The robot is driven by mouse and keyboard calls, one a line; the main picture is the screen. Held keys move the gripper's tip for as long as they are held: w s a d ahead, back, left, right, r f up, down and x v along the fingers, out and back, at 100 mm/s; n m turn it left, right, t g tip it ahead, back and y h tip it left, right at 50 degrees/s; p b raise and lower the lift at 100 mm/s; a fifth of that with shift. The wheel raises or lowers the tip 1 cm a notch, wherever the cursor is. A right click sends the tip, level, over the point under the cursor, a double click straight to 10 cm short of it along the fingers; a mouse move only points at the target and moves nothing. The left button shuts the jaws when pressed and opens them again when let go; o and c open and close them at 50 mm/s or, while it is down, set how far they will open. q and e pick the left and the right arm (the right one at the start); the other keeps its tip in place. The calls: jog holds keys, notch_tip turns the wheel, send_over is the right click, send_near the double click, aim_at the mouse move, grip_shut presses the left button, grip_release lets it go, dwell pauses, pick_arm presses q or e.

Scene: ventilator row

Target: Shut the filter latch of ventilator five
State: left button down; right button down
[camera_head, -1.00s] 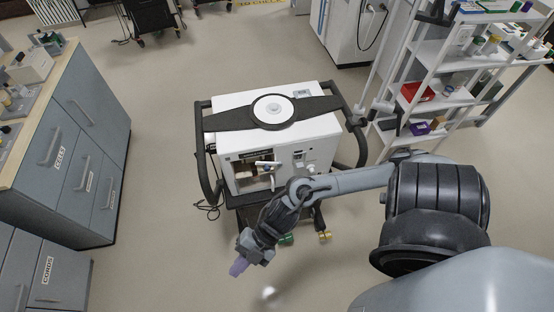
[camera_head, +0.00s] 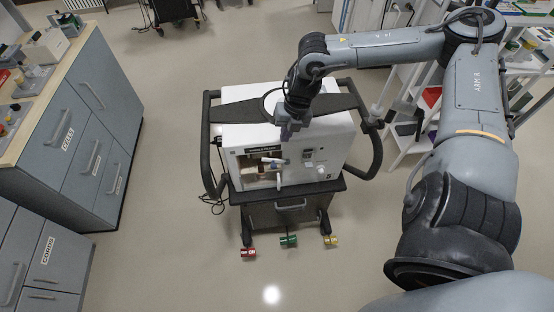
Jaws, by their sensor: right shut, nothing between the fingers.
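The ventilator (camera_head: 240,135), a white box marked 5, stands on a dark cart. Its front has an open recess at the left (camera_head: 264,176) with a light-coloured part and a small blue-tipped lever-like piece (camera_head: 274,160) across its top. I cannot tell for sure which part is the filter latch, or its position. My right gripper (camera_head: 286,133) is shut and empty. It points down by the ventilator's top front edge, just above the recess in the picture, and the arm hides part of the top. I cannot tell whether it touches. My left gripper is out of view.
Black rails (camera_head: 374,150) flank the cart. Red, green and yellow pieces (camera_head: 289,241) sit at its foot. Grey drawer cabinets (camera_head: 80,150) stand left, and a shelf rack (camera_head: 520,90) stands right.

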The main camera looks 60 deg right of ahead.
send_near(275, 164)
jog(key=x, duration=0.5)
jog(key=shift+w+a+f+p, duration=0.15)
jog(key=shift+a+f+p, duration=0.05)
jog(key=shift+f+p, duration=0.2)
jog(key=shift+f, duration=0.5)
